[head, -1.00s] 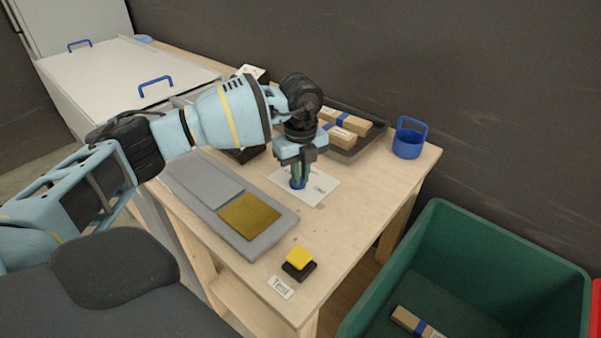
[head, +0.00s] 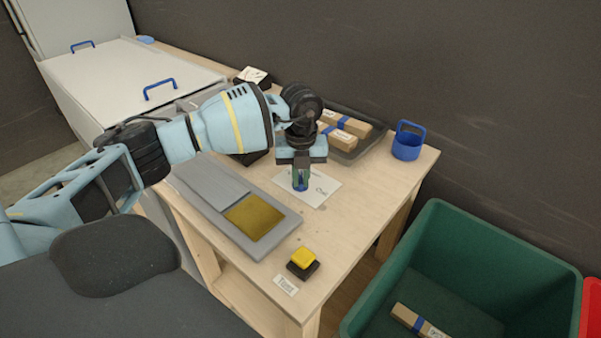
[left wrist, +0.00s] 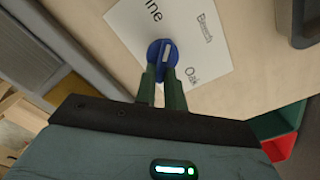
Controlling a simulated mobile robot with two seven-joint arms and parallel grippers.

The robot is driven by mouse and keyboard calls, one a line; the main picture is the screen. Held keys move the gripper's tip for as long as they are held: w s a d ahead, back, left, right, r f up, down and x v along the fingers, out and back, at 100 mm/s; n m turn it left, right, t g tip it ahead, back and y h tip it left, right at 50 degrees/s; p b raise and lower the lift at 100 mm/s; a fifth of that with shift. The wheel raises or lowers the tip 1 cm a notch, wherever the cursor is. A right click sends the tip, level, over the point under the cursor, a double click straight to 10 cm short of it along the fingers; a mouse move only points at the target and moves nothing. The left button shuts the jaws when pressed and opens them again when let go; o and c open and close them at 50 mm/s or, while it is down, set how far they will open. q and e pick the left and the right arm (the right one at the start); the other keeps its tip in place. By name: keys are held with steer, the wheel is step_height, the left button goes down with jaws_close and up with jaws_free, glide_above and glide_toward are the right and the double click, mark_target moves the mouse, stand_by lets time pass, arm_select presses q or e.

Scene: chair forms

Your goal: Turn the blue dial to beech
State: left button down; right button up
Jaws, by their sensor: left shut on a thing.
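The blue dial (head: 300,187) sits on a white card (head: 322,188) on the wooden table. My left gripper (head: 301,180) points down over it and is shut on it, hiding most of it in the head view. In the left wrist view the dial (left wrist: 161,52) shows between the green fingertips (left wrist: 162,76), with a pale pointer mark running up and slightly right. The card (left wrist: 183,30) bears words around the dial: one ending in "ine", a small blurred one at upper right, and "Oak" at lower right. My right gripper is out of view.
A grey plate with a yellow-brown square (head: 255,217) lies left of the card. A yellow button (head: 303,258) stands at the front corner. A dark tray (head: 365,145) with wrapped wooden pieces and a blue holder (head: 407,145) are behind. A green bin (head: 450,215) stands right.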

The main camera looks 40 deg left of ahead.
arm_select(q)
steer(key=m, duration=0.2)
steer(key=shift+s+a+r+m+p, duration=0.1)
steer(key=shift+a+m+p, duration=0.1)
steer(key=shift+m+p, duration=0.2)
steer(key=m, duration=0.3)
steer(key=shift+s+a, duration=0.1)
steer(key=shift+a, duration=0.05)
steer(key=shift+a+m+p, duration=0.15)
steer(key=shift+m+p, duration=0.15)
steer(key=shift+m, duration=0.9)
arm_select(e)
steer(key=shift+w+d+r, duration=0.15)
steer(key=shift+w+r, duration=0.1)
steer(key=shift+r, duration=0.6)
arm_select(q)
steer(key=shift+m, duration=0.4)
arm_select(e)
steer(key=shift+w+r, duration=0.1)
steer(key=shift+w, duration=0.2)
arm_select(q)
steer(key=c, duration=1.5)
jaws_free()
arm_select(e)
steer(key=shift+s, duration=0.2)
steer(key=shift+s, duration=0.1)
